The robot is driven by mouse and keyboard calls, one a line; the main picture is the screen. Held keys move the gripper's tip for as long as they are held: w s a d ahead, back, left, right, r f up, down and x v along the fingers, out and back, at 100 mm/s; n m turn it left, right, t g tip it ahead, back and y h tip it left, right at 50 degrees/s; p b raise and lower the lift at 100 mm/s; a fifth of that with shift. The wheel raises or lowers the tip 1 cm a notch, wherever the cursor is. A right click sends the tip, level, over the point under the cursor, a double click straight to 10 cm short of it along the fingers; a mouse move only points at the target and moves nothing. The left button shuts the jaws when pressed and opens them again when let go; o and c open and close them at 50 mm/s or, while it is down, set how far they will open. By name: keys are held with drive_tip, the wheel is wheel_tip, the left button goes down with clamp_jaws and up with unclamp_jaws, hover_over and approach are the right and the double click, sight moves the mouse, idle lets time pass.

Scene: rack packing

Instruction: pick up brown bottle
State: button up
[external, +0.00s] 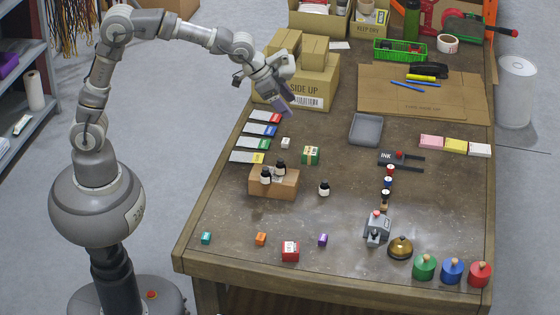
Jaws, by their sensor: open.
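Small dark bottles with pale labels are in the external view. Two of them, the left one (265,176) and the right one (280,169), stand upright in or on a small cardboard box (274,190) on the left half of the table. A third dark bottle (324,189) stands upright alone on the table to the right of that box. At this size I cannot tell which is brown. My gripper (283,106) is open, in the air near the large cardboard box, above and apart from the bottles. Its gap is hard to see.
A large cardboard box (318,85) stands behind my gripper. A grey tray (366,130), stamps and a brass bell (400,247) are to the right. Table around the lone bottle is clear.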

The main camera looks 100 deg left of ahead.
sight(265, 168)
drive_tip(key=s+a+f+g, duration=0.1)
drive_tip(key=s+a+f, duration=0.1)
drive_tip(key=f, duration=0.7)
drive_tip(key=s+a+f+g+h, duration=0.1)
drive_tip(key=s+a+f+g, duration=0.1)
drive_tip(key=f, duration=0.7)
drive_tip(key=s+a+f+g, duration=0.2)
drive_tip(key=s+a+f, duration=0.1)
drive_tip(key=f, duration=0.6)
drive_tip(key=shift+s+a+f+n+h, duration=0.1)
drive_tip(key=shift+s+n+h, duration=0.2)
drive_tip(key=shift+s+n, duration=0.1)
wheel_tip(265, 168, down, 5)
drive_tip(key=shift+r+b, duration=0.15)
drive_tip(key=shift+b, duration=1.1)
drive_tip(key=shift+a, duration=0.1)
drive_tip(key=shift+c, duration=0.2)
